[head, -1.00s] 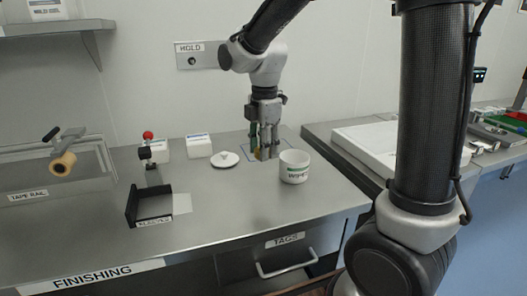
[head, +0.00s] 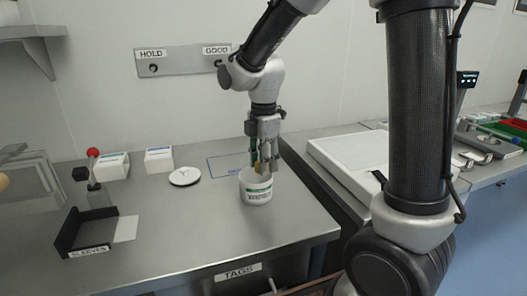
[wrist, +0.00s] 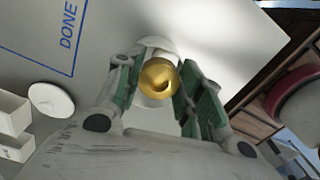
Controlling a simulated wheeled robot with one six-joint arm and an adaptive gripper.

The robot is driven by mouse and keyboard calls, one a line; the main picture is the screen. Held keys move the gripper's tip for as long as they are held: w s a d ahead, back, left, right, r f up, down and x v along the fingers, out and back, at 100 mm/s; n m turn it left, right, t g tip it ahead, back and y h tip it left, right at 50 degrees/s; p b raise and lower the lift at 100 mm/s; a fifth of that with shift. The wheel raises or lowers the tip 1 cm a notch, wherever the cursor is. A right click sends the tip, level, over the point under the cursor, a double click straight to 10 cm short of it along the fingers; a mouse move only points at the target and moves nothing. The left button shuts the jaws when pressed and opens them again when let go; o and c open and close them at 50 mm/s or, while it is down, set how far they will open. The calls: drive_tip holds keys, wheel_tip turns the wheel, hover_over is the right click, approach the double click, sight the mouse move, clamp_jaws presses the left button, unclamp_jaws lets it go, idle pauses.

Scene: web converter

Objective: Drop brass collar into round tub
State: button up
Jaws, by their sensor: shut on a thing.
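The brass collar (wrist: 157,77) shows as a gold ring between the fingers of my gripper (wrist: 152,88) in the wrist view. My gripper is shut on it. The round tub (head: 256,190) is white with a label and stands on the steel bench. In the head view my gripper (head: 263,165) points down over the tub's opening, with its fingertips near the rim. In the wrist view part of the tub's white rim (wrist: 158,45) shows behind the collar. The tub's inside is mostly hidden.
A white lid (head: 185,176) lies left of the tub. A blue outlined area (head: 228,166) is marked behind it. White boxes (head: 159,159), a red-knobbed device (head: 93,153) and a black sleeve holder (head: 84,232) stand farther left. A white slab (head: 350,155) lies to the right.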

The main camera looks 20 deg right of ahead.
drive_tip(key=shift+f, duration=0.55)
drive_tip(key=o, duration=1.2)
drive_tip(key=shift+o, duration=0.2)
wheel_tip(320, 180, up, 12)
